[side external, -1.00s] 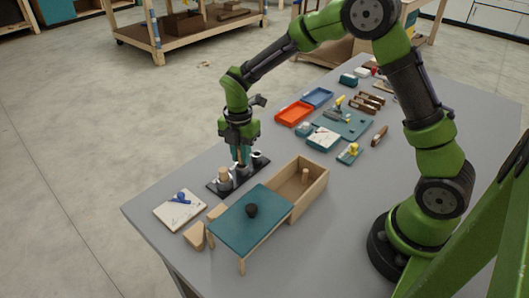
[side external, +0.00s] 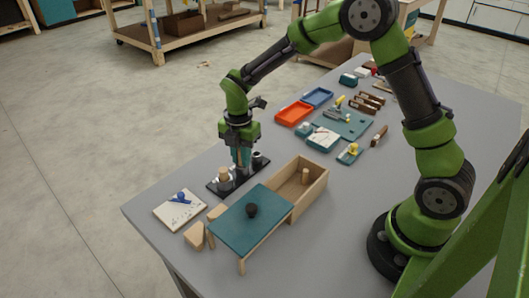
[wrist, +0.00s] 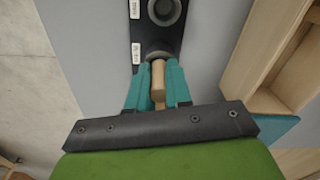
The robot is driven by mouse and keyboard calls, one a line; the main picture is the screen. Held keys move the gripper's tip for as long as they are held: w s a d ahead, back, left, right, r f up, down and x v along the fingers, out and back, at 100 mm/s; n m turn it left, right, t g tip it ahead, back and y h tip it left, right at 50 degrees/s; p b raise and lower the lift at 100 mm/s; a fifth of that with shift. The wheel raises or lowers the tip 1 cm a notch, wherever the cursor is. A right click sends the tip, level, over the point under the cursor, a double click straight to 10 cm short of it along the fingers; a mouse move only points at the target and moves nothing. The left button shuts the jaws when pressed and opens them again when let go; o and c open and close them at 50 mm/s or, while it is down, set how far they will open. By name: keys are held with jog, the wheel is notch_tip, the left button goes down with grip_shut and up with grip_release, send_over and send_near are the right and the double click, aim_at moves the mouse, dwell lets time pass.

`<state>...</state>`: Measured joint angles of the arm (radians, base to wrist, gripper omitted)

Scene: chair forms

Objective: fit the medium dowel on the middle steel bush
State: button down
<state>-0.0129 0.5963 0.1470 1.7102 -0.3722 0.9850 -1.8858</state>
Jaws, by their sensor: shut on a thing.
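My gripper (wrist: 157,88) has teal fingers shut on a pale wooden dowel (wrist: 158,75). In the side view my gripper (side external: 241,160) points down over the middle of the black bush plate (side external: 216,190). The middle steel bush (wrist: 158,53) shows partly at the dowel's far end; whether the dowel is inside it or just above it I cannot tell. An empty steel bush (wrist: 165,10) lies beyond it, also seen at the plate's right end (side external: 258,156). A wooden dowel (side external: 223,173) stands at the plate's left end.
The open wooden box (side external: 318,187) and a teal panel with a black knob (side external: 235,228) lie close in front of the plate. Wood blocks (side external: 195,237) and a white pad (side external: 180,212) are at left. Orange (side external: 294,113) and blue (side external: 317,97) trays lie behind.

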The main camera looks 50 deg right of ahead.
jog(key=shift+f, duration=0.3)
jog(key=shift+r, duration=0.6)
dwell(0.4)
jog(key=shift+f, duration=0.6)
dwell(0.9)
jog(key=c, duration=1)
grip_release()
jog(key=shift+o, duration=0.5)
jog(key=o, duration=0.5)
jog(key=shift+r, duration=0.1)
jog(key=shift+r, duration=3.45)
